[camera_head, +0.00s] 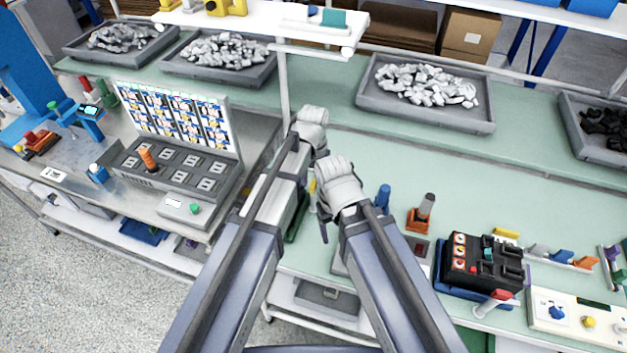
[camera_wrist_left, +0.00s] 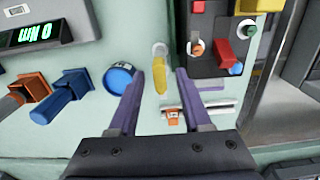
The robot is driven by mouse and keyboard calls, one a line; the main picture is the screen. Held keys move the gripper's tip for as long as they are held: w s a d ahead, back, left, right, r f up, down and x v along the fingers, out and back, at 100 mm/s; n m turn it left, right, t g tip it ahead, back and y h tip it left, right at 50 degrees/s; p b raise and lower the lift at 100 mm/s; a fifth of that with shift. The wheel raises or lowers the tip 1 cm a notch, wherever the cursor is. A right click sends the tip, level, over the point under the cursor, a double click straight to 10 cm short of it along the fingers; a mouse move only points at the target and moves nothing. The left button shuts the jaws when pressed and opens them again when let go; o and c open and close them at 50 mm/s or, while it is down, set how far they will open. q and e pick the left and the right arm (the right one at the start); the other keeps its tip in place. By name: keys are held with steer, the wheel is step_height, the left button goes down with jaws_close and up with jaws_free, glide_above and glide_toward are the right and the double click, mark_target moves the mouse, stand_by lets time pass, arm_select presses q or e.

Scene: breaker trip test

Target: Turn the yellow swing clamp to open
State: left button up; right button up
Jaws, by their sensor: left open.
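A slim yellow piece (camera_wrist_left: 160,75) on a pale round pivot, which looks like the swing clamp, stands over the green surface in the left wrist view. My left gripper (camera_wrist_left: 155,88) is open, its two purple fingers apart on either side of the yellow piece's lower end. I cannot tell whether they touch it.
In the left wrist view, a dark panel with a red block (camera_wrist_left: 222,50) lies at right. A blue round part (camera_wrist_left: 120,78) and a blue-handled piece (camera_wrist_left: 62,97) are at left. In the head view, a black breaker unit (camera_head: 468,273) stands at right and grey bins (camera_head: 425,112) line the back.

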mark_target(313, 184)
arm_select(q)
step_height(313, 184, up, 8)
steer(key=p, duration=0.8)
steer(key=shift+f, duration=0.1)
steer(key=shift+s+a+f, duration=0.1)
steer(key=shift+s+f, duration=0.05)
steer(key=shift+s, duration=0.05)
steer(key=s+a+f+b, duration=0.2)
steer(key=s+f+b, duration=0.1)
steer(key=s, duration=0.5)
steer(key=s+a+f+y+b, duration=0.1)
steer(key=s+a+f+b, duration=0.2)
steer(key=s, duration=0.5)
steer(key=shift+a+f+b, duration=0.35)
steer(key=shift+f+b, duration=0.35)
steer(key=shift+b, duration=0.3)
